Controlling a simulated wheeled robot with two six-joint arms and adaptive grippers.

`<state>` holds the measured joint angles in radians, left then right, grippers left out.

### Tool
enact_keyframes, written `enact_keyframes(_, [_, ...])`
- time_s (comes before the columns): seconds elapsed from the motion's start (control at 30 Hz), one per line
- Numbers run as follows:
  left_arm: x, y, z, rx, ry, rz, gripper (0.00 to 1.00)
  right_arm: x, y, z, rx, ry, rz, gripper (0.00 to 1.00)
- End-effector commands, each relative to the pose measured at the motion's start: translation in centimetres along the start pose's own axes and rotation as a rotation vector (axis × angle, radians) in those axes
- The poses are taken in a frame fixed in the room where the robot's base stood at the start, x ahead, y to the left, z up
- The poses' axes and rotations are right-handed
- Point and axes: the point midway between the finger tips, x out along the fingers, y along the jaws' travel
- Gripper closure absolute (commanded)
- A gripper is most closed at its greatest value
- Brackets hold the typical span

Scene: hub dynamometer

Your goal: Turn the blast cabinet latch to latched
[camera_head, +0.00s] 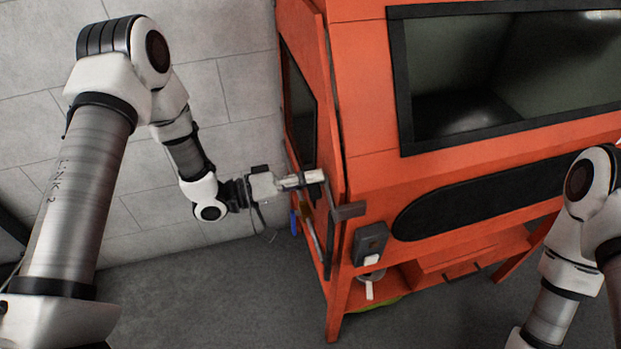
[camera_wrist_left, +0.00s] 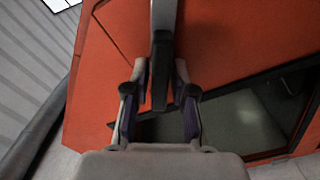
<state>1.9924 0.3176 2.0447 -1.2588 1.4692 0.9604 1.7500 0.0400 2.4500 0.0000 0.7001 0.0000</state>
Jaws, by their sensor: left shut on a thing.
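The orange blast cabinet (camera_head: 365,120) has a side door (camera_head: 332,110) at its left. The door's edge shows a narrow dark gap against the cabinet front. The grey latch (camera_head: 349,211) is at this corner, below the window. My left gripper (camera_head: 312,179) reaches in from the left and is shut on the latch. In the left wrist view the dark latch bar (camera_wrist_left: 161,75) runs between the two fingers of my left gripper (camera_wrist_left: 160,100). The fingers partly hide the latch in the head view. My right arm shows at the right edge, but its gripper is out of view.
A dark control box (camera_head: 370,243) is on the cabinet's front, low at the corner. A large dark-framed window (camera_head: 500,75) and a black oval panel (camera_head: 470,205) fill the front. A grey block wall (camera_head: 225,60) stands behind my left arm. Grey floor (camera_head: 230,300) lies clear below it.

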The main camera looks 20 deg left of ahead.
Motion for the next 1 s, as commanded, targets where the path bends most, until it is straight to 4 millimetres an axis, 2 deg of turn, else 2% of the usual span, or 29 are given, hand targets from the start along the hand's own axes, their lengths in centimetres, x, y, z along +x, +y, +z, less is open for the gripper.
enact_keyframes(0.5, [0.03,-0.15,-0.31,-0.405,0.007,0.005,1.00,0.00,0.00,0.00,0.000,0.000,0.000,1.00])
enact_keyframes(1.0, [0.03,-0.25,-0.26,-0.517,0.007,0.005,1.00,-0.01,0.00,0.00,0.000,0.000,0.000,1.00])
